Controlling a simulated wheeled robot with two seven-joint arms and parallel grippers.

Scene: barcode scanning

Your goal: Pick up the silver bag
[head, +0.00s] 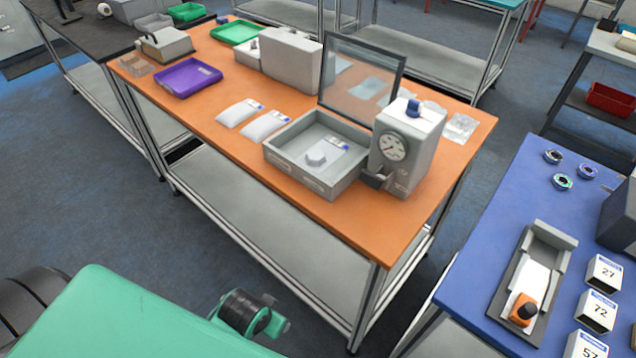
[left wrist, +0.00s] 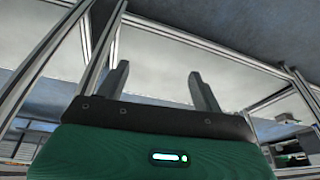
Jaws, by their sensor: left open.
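Two pale silvery-white bags with blue-and-white labels lie flat on the orange table: one bag (head: 238,114) and, just to its right, another bag (head: 263,127). A third pale bag (head: 325,151) lies inside the grey open box. I cannot tell which one is the silver bag. In the left wrist view my left gripper (left wrist: 158,76) is open and empty, its two dark fingers apart, facing metal table legs and a grey shelf. No bag shows in that view. My left gripper's fingers do not show in the head view, and my right gripper is in neither view.
The grey box (head: 350,183) has a raised clear lid (head: 362,72) and stands beside a machine with a dial (head: 408,137). A purple tray (head: 188,77) and a grey case (head: 291,60) are further back. A blue table (head: 480,230) stands right.

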